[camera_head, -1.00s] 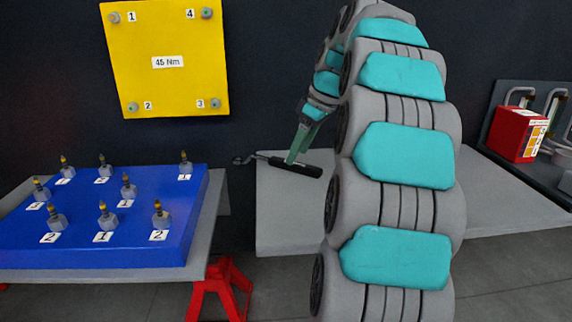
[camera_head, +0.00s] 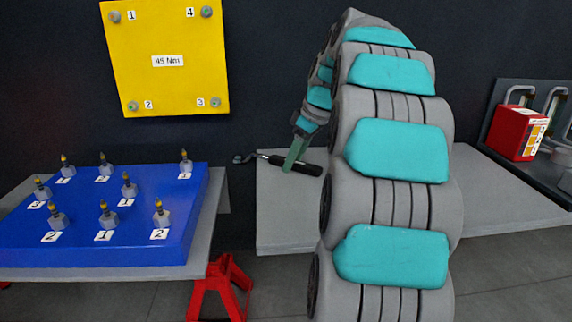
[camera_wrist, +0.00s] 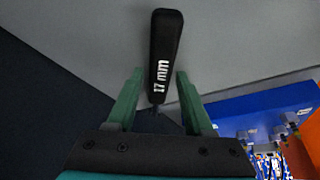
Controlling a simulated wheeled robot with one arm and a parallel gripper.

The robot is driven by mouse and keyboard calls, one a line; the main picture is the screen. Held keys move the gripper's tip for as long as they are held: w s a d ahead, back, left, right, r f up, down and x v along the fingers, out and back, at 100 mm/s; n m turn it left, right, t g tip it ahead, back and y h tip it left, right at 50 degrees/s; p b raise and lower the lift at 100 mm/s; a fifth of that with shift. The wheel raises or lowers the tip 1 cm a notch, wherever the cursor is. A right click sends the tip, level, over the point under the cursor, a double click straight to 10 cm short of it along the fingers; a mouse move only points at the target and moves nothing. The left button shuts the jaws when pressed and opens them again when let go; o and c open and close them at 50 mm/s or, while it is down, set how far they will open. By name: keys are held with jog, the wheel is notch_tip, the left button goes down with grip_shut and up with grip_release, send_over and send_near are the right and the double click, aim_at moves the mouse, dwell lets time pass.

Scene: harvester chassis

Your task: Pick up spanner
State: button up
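The spanner (camera_head: 309,169) lies on the grey table, with its black handle on the top and its metal end sticking out past the table's left edge. In the wrist view the black handle (camera_wrist: 163,50), marked "17 mm", runs between the two green fingers. My gripper (camera_wrist: 160,74) is open, with one finger on each side of the handle and a visible gap on both sides. In the head view my gripper (camera_head: 289,168) is at the middle of the spanner, its fingers pointing down. The spanner's metal end is mostly hidden in the wrist view.
A blue board (camera_head: 100,240) with several numbered sockets stands on a table at the left. A yellow "45 Nm" panel (camera_head: 168,85) is on the dark wall. A red box (camera_head: 514,133) stands at the far right. The grey table (camera_head: 285,225) is otherwise bare around the spanner.

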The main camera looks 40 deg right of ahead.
grip_shut()
dwell(1.0)
